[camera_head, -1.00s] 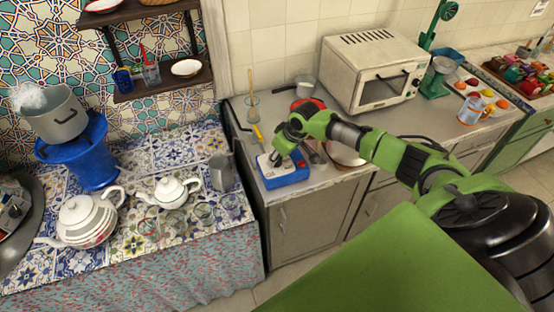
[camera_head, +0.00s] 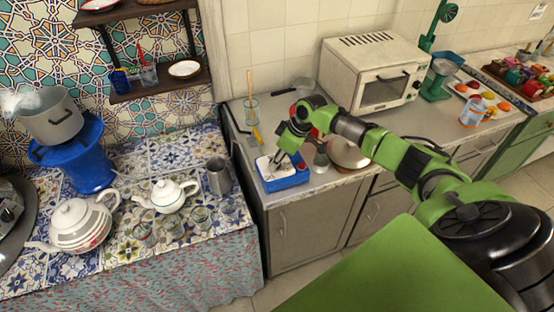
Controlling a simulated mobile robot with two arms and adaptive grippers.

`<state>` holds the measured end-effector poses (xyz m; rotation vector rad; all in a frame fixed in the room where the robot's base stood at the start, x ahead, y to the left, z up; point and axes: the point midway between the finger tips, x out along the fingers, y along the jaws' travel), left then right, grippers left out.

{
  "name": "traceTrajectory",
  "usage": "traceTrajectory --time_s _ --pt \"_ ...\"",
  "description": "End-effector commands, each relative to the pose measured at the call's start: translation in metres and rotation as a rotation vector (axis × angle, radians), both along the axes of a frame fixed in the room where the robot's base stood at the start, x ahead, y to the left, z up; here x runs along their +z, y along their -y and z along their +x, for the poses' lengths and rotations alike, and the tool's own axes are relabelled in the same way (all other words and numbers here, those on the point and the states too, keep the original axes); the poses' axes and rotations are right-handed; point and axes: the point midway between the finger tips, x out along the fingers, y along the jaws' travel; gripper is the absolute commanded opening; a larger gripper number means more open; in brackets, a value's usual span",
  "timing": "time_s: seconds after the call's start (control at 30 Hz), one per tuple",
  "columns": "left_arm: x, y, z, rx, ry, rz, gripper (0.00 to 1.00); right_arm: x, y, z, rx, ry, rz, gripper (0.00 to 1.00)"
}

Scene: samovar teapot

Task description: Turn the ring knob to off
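I cannot clearly make out the ring knob. A metal appliance with a small round dark part (camera_head: 7,213) is cut off at the left edge; whether that part is the knob I cannot tell. A blue stand (camera_head: 80,165) at the left holds a steaming pot (camera_head: 48,118). My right gripper (camera_head: 277,162) points down at the blue box with a white inside (camera_head: 288,182) on the middle counter, far from the stand. Its fingertips are too small to tell open from shut. My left gripper is not in view.
A large teapot (camera_head: 78,226), a small white teapot (camera_head: 167,195), glasses (camera_head: 172,225) and a metal jug (camera_head: 218,176) stand on the tiled table. A toaster oven (camera_head: 375,75) and a lidded pan (camera_head: 348,153) stand on the counter. A shelf (camera_head: 160,88) hangs above.

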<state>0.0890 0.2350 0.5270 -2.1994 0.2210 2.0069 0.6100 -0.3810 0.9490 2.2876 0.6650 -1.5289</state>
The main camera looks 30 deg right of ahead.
Motion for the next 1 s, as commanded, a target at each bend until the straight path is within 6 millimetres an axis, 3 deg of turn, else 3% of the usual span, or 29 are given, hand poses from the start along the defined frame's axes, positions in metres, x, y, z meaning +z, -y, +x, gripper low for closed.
traceTrajectory --time_s 0.1,0.13,0.17,0.63,1.0 --pt "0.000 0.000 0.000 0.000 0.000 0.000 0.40 0.001 0.000 0.000 0.000 0.002 -0.001 0.07" --pt "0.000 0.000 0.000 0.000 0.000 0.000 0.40 0.001 0.000 0.000 0.000 0.002 -0.001 0.36" --pt "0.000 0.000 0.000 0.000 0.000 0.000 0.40 0.001 0.000 0.000 0.000 0.001 -0.002 0.44" --pt "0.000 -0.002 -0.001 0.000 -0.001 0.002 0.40 0.009 0.003 -0.003 -0.002 0.001 -0.001 0.45" --pt "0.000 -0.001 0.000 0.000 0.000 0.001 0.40 0.077 0.018 -0.026 0.000 0.003 -0.003 0.45"
